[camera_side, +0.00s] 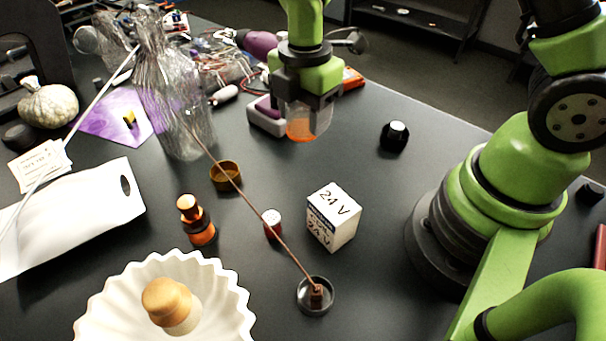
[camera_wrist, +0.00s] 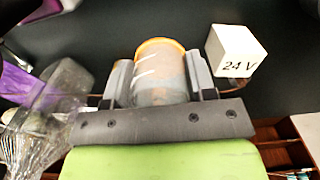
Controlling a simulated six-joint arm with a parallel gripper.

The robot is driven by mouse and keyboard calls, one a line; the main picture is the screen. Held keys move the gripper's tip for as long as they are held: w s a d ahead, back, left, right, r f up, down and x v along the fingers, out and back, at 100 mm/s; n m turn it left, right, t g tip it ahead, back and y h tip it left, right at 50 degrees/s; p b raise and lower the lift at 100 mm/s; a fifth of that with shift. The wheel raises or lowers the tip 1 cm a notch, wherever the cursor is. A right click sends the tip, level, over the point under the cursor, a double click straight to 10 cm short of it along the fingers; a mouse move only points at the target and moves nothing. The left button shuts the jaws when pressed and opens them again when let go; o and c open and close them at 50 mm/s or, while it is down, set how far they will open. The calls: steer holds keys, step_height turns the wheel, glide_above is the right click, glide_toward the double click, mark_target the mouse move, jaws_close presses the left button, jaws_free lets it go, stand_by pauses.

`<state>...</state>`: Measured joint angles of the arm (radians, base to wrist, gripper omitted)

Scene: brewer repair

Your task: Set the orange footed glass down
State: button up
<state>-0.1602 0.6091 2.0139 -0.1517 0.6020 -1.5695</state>
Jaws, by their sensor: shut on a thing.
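My gripper (camera_side: 306,98) is shut on the orange footed glass (camera_side: 301,128), a clear glass with an orange end pointing down in the side view. The glass hangs at the back of the table and appears to be above its surface. In the wrist view, the glass (camera_wrist: 160,75) sits between the two fingers of my gripper (camera_wrist: 160,85), with its orange rim at the far end. The fingers and palm hide part of the glass.
A white 24 V box (camera_side: 333,217), a dark knob (camera_side: 394,136), a brown ring (camera_side: 226,176) and a clear bottle (camera_side: 178,100) stand nearby. A thin rod rises from a small dish (camera_side: 315,295). Bare table lies between the glass and the box.

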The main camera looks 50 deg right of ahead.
mark_target(304, 176)
step_height(304, 176, down, 11)
steer(key=shift+r, duration=0.1)
stand_by(0.3)
steer(key=o, duration=0.9)
steer(key=shift+o, duration=0.2)
